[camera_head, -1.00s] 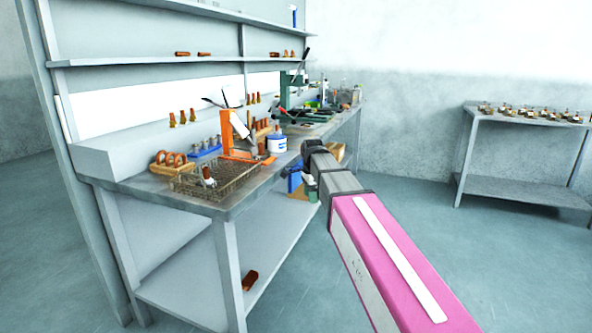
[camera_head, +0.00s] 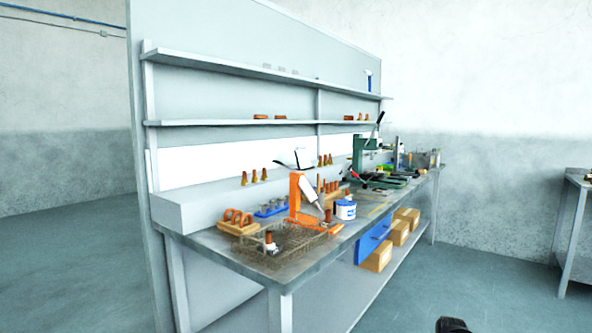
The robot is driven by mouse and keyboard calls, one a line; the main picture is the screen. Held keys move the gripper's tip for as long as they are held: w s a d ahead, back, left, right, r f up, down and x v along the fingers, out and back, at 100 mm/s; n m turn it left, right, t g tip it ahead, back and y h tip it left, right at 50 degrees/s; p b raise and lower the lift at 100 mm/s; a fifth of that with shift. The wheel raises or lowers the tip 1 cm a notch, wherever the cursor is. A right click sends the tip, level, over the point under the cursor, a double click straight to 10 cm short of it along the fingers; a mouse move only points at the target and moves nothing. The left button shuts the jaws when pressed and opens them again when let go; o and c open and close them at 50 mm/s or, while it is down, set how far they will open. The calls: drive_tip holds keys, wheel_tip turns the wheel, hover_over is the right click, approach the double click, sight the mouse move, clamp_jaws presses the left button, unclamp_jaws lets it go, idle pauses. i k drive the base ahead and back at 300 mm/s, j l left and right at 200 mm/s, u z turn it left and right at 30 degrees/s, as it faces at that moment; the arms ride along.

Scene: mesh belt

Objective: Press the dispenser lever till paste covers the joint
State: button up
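The dispenser (camera_head: 296,196) is an orange stand with a tilted white cartridge (camera_head: 312,194) on the workbench. Its dark, thin lever (camera_head: 290,165) sticks out at the top. A wire mesh tray (camera_head: 290,246) lies in front of the dispenser's foot. A small copper and white part, perhaps the joint (camera_head: 270,241), stands at the tray's left end; whether paste is on it is too small to tell. Only a dark piece of my arm's end, perhaps my gripper (camera_head: 453,325), shows at the bottom edge, well apart from the bench. Its fingers cannot be made out.
On the bench (camera_head: 215,240) stand a wooden rack with copper rings (camera_head: 237,222), a blue rack (camera_head: 271,209), a white-blue tub (camera_head: 345,209) and a green press (camera_head: 366,155). Cardboard boxes (camera_head: 376,257) sit below. Another table (camera_head: 577,182) is at right. Floor in front is clear.

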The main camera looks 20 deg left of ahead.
sight(275, 161)
drive_tip(key=i+l, duration=0.25)
drive_tip(key=i, duration=0.2)
drive_tip(key=i+l+u, duration=0.1)
drive_tip(key=i+l, duration=0.2)
drive_tip(key=i, duration=0.2)
drive_tip(key=i+l+u, duration=0.1)
drive_tip(key=i+l, duration=0.2)
drive_tip(key=i, duration=0.15)
drive_tip(key=i+l+u, duration=0.1)
drive_tip(key=u, duration=2.05)
